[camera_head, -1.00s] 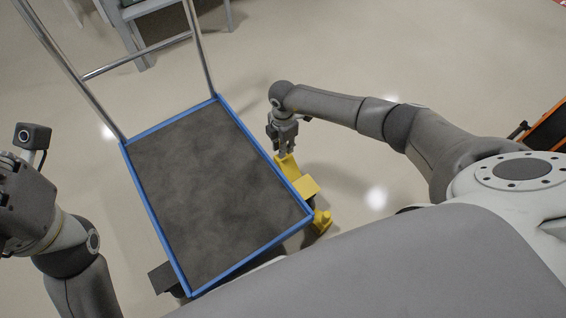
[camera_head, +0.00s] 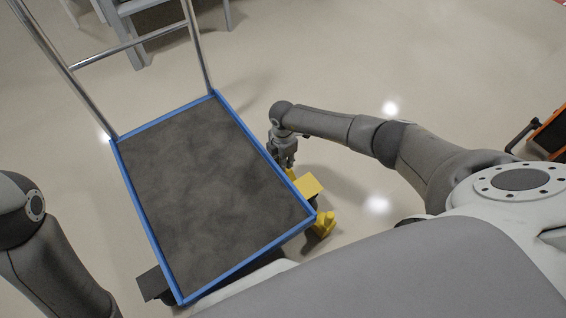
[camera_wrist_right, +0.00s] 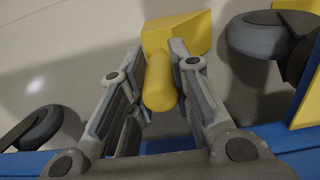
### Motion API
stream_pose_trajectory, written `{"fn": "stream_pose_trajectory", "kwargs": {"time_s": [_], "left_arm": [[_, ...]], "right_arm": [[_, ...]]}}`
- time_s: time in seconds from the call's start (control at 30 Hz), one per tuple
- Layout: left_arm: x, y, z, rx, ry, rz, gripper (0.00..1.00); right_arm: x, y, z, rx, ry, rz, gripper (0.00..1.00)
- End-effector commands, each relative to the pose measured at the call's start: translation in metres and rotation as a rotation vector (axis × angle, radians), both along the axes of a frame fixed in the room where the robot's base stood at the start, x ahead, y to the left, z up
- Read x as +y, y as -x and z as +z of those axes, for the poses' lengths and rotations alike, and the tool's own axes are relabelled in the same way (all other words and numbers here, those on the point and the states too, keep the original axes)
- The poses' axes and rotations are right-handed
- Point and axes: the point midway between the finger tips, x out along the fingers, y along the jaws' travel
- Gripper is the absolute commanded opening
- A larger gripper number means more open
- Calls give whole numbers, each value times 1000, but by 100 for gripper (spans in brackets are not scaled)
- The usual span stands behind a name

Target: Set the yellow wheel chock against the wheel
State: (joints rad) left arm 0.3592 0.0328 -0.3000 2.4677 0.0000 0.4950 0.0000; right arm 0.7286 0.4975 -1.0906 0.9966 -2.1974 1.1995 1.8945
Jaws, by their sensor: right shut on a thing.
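My right gripper (camera_head: 284,160) is low beside the right edge of the cart (camera_head: 265,147). In the right wrist view its fingers (camera_wrist_right: 160,85) are shut on the rounded handle of the yellow wheel chock (camera_wrist_right: 176,32). The chock's wedge points away from the gripper, towards the top of that view. A dark grey wheel (camera_wrist_right: 262,38) stands just right of the wedge, with a narrow gap seen between them. My left gripper is out of view.
A yellow plate (camera_head: 308,186) sits at the cart's right edge. Another yellow piece (camera_head: 324,224) is on the floor by the near right corner. A second wheel (camera_wrist_right: 42,128) shows at the wrist view's left.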

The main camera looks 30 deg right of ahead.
Motion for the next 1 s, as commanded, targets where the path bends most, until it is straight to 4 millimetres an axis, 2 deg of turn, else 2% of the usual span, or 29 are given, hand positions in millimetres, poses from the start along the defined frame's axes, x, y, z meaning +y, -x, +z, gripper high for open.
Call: {"fn": "stream_pose_trajectory", "kwargs": {"time_s": [0.3, 0.33, 0.5, 0.8, 1.0], "left_arm": [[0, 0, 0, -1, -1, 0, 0], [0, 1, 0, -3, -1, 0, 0], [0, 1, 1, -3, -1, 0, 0], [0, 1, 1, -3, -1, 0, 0], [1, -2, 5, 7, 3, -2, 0]], "right_arm": [[0, 0, -2, -1, -1, 0, 0], [0, 0, -3, 0, 0, 0, 21], [0, 0, -2, 0, 0, 0, 42], [0, 0, -1, 0, 0, 0, 42], [0, 0, 13, 0, 0, 0, 42]]}}
